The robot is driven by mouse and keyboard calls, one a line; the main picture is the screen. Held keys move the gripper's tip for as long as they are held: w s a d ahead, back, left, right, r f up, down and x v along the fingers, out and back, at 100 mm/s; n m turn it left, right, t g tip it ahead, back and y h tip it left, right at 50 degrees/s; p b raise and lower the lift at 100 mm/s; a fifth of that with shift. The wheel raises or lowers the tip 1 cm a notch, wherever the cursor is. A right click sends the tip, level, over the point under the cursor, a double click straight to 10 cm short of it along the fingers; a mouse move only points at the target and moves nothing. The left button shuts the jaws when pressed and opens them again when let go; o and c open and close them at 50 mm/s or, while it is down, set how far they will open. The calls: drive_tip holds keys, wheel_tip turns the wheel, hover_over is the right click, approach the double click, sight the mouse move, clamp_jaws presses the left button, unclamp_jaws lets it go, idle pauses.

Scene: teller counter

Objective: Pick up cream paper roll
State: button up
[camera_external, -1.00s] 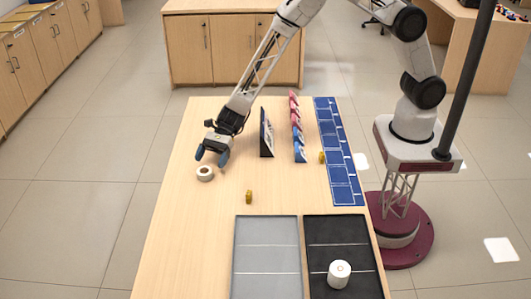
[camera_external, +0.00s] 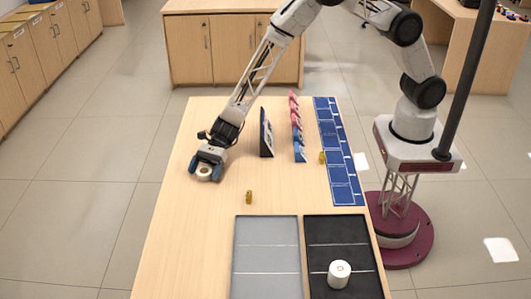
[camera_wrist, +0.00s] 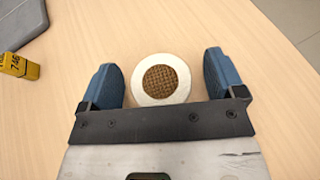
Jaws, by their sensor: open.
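The cream paper roll (camera_external: 204,170) stands on end on the wooden table, near its left side. In the wrist view the roll (camera_wrist: 179,93) shows as a pale ring around a brown textured core, between the two blue fingers. My gripper (camera_external: 206,174) is open and low around the roll. Another white roll (camera_external: 339,274) stands in the black tray at the front right.
The grey tray (camera_external: 267,285) and black tray (camera_external: 317,228) lie at the table's front. A small yellow block (camera_external: 249,197) lies right of my gripper. A dark upright panel (camera_external: 266,132), a coloured rack (camera_external: 297,130) and a blue mat (camera_external: 341,165) stand or lie farther right.

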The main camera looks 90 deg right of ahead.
sight(204, 170)
drive_tip(key=c, duration=1)
drive_tip(key=shift+r, duration=5.05)
